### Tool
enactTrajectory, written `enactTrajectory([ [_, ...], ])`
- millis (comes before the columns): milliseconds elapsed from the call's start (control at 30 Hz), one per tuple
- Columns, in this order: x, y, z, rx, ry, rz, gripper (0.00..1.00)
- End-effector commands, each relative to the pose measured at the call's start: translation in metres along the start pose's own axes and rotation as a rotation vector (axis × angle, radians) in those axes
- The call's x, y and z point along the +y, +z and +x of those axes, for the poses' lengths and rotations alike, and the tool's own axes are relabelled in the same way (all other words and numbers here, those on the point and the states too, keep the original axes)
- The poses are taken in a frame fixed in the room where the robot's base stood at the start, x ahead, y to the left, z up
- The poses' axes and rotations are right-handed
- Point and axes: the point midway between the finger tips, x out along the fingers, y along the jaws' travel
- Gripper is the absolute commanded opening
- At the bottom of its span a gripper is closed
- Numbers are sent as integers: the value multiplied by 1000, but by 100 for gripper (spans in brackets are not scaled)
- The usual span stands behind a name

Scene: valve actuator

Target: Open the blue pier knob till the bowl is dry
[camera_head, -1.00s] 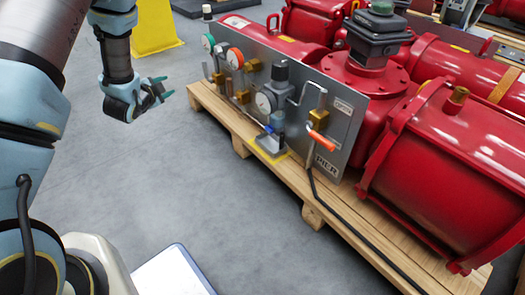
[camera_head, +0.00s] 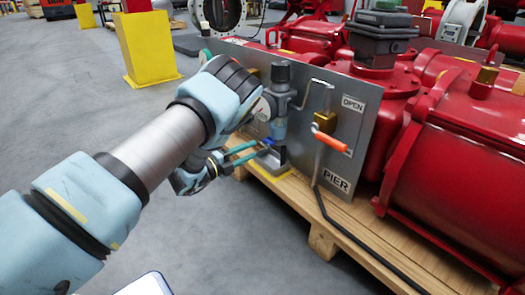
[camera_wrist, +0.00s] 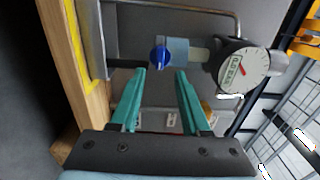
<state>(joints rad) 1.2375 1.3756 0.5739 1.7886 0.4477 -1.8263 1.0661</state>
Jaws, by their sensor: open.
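The blue knob (camera_head: 268,141) sits at the lower end of the clear bluish bowl (camera_head: 279,129) on the panel marked PIER (camera_head: 350,120). In the wrist view the knob (camera_wrist: 160,57) shows beside the bowl (camera_wrist: 178,50). My gripper (camera_head: 262,148) is open and empty, and its teal fingers reach toward the knob from the left. In the wrist view the knob lies in line with the gap between the fingertips (camera_wrist: 160,72), apparently just beyond them. I cannot tell how much liquid is in the bowl.
An orange-handled lever (camera_head: 330,142) stands right of the bowl. A round gauge (camera_wrist: 243,68) adjoins it. A small grey tray (camera_head: 268,163) sits below on the wooden pallet (camera_head: 295,195). Red cylinders (camera_head: 455,165) fill the right. Grey floor is clear at front left.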

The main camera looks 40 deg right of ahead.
Motion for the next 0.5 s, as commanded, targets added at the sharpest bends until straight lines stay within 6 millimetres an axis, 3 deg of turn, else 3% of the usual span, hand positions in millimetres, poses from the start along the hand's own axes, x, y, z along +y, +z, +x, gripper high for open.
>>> enactTrajectory([
  [200, 3, 0, 39, 0, -2, 0, 46],
  [500, 0, 1, 60, -3, -1, -1, 46],
])
